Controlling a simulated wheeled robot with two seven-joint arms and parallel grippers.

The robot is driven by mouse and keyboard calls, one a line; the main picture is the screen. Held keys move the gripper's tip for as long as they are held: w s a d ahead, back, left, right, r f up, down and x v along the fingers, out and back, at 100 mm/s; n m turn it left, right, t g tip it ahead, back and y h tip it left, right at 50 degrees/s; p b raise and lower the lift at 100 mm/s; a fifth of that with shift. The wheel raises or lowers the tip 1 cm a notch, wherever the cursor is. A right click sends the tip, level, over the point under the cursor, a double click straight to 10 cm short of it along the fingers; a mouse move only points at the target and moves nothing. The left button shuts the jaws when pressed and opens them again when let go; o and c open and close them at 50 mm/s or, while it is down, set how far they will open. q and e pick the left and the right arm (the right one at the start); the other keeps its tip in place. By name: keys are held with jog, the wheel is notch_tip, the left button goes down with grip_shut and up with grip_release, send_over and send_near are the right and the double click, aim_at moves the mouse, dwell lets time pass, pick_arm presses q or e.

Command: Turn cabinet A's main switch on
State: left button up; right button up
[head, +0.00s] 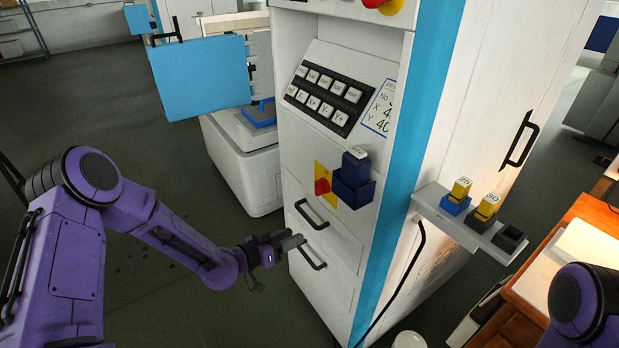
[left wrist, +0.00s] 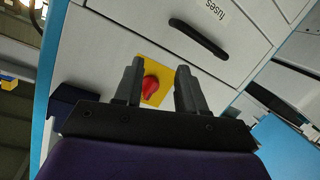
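The main switch is a red rotary knob (head: 321,187) on a yellow plate, on the front of a white cabinet (head: 290,160) with a blue edge. No cabinet letter is readable. My left gripper (head: 283,242) is below and left of the knob in the head view, near the drawer handles. In the left wrist view the knob (left wrist: 150,86) shows between the two fingers of my open, empty left gripper (left wrist: 160,82), apparently beyond them. I cannot tell the knob's setting. My right gripper is out of view; only part of my right arm shows.
A dark blue holder (head: 353,182) sticks out right of the knob. Drawer handles (head: 311,214) protrude below; a label reading "fuses" (left wrist: 209,9) shows in the wrist view. A keypad (head: 329,95) is above. A side shelf (head: 465,232) holds yellow-topped blocks. Open floor lies left.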

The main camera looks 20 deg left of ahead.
aim_at(316, 184)
pick_arm(q)
jog(key=w+a+r+m+h, duration=0.2)
jog(key=r+m, duration=0.1)
jog(key=r, duration=0.2)
jog(key=w+a+r+m+h, duration=0.1)
jog(key=w+a+r+m, duration=0.1)
jog(key=r, duration=0.3)
jog(key=shift+t, duration=0.4)
jog(key=p+x, duration=0.1)
jog(key=x, duration=0.3)
jog(key=p+x, duration=0.1)
jog(key=x, duration=0.4)
jog(key=shift+d+f, duration=0.25)
jog(key=shift+d, duration=0.1)
jog(key=shift+w+d, duration=0.25)
jog(key=shift+w, duration=0.15)
grip_shut()
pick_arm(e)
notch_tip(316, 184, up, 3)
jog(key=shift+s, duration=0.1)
